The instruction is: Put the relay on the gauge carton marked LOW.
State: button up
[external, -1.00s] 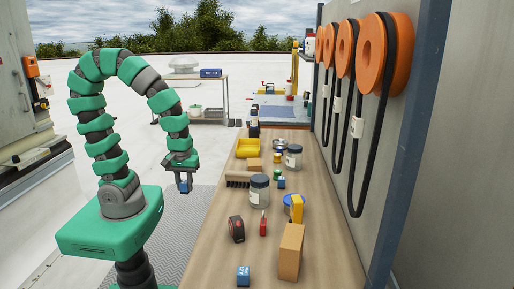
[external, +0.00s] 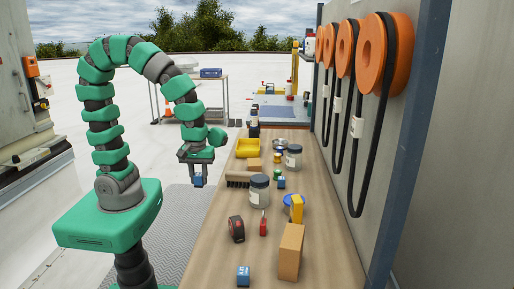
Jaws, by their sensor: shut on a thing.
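My gripper (external: 197,178) is shut on a small blue block, which looks like the relay (external: 198,182). It holds the block in the air just left of the bench's left edge, level with the brush. A tall tan carton (external: 291,253) stands upright at the near right of the bench. A smaller tan box (external: 253,164) lies farther back, by the yellow bin. I cannot read any LOW marking, so I cannot tell which is the gauge carton. Similar blue blocks sit at the near edge (external: 243,276) and mid-bench (external: 281,183).
The wooden bench (external: 325,240) also holds a brush (external: 239,180), a lidded jar (external: 259,191), a second jar (external: 293,158), a tape measure (external: 236,229), a red tool (external: 263,227) and a yellow bin (external: 252,147). Orange reels (external: 386,55) hang on the right wall. The bench's near middle has bare room.

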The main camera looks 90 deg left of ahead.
jog(key=w+d+r+p, duration=0.55)
jog(key=w+d, duration=0.35)
jog(key=w, duration=0.2)
jog(key=p, duration=0.8)
send_over(293, 235)
jog(key=shift+f, duration=0.35)
jog(key=shift+f+p, duration=0.65)
jog(key=shift+f, duration=1.1)
jog(key=shift+f, duration=0.1)
jog(key=o, duration=1)
jog(key=shift+c, duration=0.2)
notch_tip(293, 235, up, 12)
jog(key=b, duration=0.2)
jog(key=shift+b, duration=0.3)
